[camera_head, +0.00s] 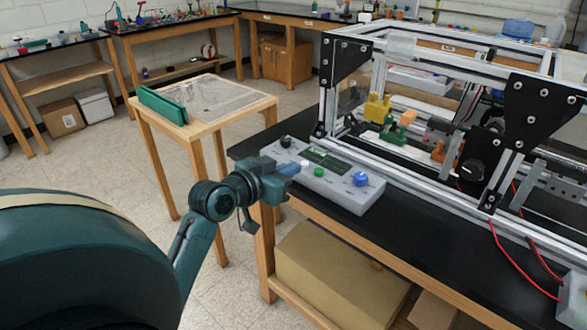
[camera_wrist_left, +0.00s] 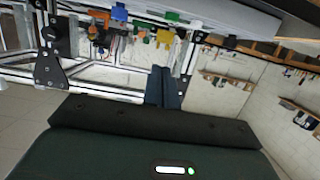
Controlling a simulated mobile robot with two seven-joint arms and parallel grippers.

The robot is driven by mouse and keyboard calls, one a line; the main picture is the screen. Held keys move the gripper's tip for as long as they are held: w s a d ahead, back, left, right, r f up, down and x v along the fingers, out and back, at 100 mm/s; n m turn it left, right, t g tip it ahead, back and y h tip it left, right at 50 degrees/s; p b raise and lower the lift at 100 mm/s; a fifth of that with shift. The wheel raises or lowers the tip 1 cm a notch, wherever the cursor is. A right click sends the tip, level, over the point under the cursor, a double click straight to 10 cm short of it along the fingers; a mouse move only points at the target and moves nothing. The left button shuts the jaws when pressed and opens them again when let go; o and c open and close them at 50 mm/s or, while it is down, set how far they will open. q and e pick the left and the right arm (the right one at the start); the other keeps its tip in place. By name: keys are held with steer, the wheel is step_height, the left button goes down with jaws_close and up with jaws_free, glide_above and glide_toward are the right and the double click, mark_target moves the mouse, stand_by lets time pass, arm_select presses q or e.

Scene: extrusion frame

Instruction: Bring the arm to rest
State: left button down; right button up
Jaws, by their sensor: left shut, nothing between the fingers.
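My left arm (camera_head: 205,208) comes in from the lower left in the head view. My left gripper (camera_head: 291,169) is shut and empty. My right gripper is not in view.
The aluminium extrusion frame (camera_head: 345,104) with black plates stands on the black bench (camera_head: 420,235), close to the right of the box. Red wires (camera_head: 512,262) hang at the right. A small wooden table (camera_head: 238,108) with a green object (camera_head: 162,106) stands behind. Open floor lies left.

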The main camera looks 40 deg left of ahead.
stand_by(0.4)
arm_select(q)
steer(key=s+d+f+g, duration=0.1)
steer(key=s+d+f, duration=0.1)
steer(key=d+f, duration=0.35)
steer(key=s+d+f+g, duration=0.1)
steer(key=s+d+f, duration=0.15)
steer(key=f, duration=0.55)
steer(key=s+d+f+m+g+h, duration=0.2)
steer(key=s+d+f, duration=0.8)
steer(key=s+d, duration=0.3)
steer(key=shift+g+p, duration=0.4)
steer(key=shift+p, duration=0.05)
